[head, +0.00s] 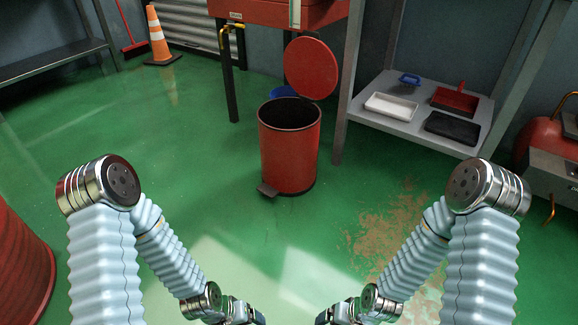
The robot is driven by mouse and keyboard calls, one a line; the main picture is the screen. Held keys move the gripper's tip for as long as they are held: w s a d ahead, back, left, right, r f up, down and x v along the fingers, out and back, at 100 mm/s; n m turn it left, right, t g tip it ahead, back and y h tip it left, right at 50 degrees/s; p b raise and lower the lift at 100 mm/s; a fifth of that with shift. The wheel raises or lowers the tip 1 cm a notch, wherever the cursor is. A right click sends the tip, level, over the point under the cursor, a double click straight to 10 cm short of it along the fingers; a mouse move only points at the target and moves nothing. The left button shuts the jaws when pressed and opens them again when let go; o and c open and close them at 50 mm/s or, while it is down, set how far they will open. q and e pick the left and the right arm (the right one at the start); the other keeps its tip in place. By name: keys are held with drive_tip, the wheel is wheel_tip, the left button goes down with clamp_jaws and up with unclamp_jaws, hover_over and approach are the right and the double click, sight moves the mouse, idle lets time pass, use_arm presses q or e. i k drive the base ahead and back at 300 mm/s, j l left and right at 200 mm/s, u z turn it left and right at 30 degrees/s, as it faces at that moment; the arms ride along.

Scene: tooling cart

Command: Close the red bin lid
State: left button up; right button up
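A red round bin (290,152) stands upright on the green floor ahead, near the middle of the view. Its round red lid (311,69) is raised, standing up at the back right of the rim, so the dark opening shows. A grey foot pedal (267,189) sticks out at the bin's lower front left. My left gripper (247,318) and my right gripper (331,318) are low at the bottom edge, well short of the bin. Their fingertips are small and partly cut off, so their opening is unclear.
A red cart (275,12) with legs stands behind the bin. A grey shelf unit (412,112) with trays stands close to its right. A red drum (20,262) is at the left edge. An orange cone (160,40) stands far back. The floor before the bin is clear.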

sight(311, 67)
drive_tip(key=i+u, duration=0.2)
drive_tip(key=i, duration=0.3)
drive_tip(key=i+l+u, duration=0.15)
drive_tip(key=i, duration=0.35)
